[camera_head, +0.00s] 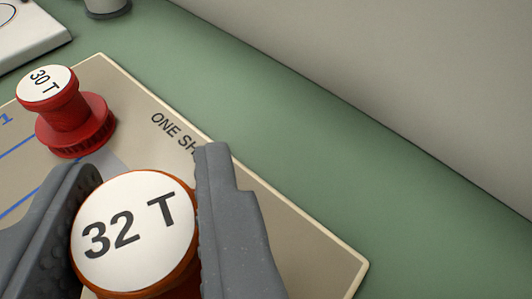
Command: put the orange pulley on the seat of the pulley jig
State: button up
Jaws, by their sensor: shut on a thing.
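The orange pulley (137,232) is at the bottom left, with a white top label reading "32 T". My gripper (140,215) is shut on it, one grey finger on each side. The pulley's lower part is hidden below the frame edge and by the fingers, so I cannot tell whether it touches what is beneath. The pulley jig's seat cannot be made out in this view.
A red pulley (72,117) labelled "30 T" stands upright on a beige board (305,243) with blue lines and partly hidden print. The green table (300,140) is clear to the right, up to a grey wall (420,70). A white object (30,35) and a grey cylinder (106,7) are at the top left.

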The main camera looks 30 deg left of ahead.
aim_at(191, 295)
jog(key=shift+w+f, duration=0.1)
jog(key=shift+w, duration=0.4)
notch_tip(191, 295, down, 4)
jog(key=shift+r+b, duration=0.2)
jog(key=shift+b, duration=0.75)
jog(key=shift+r, duration=0.1)
jog(key=o, duration=1)
jog(key=shift+c, duration=0.2)
jog(key=p+v, duration=0.3)
jog(key=v, duration=0.8)
jog(key=shift+r, duration=0.1)
jog(key=shift+s+d+r, duration=0.1)
jog(key=shift+s+d, duration=0.25)
jog(key=shift+d, duration=0.05)
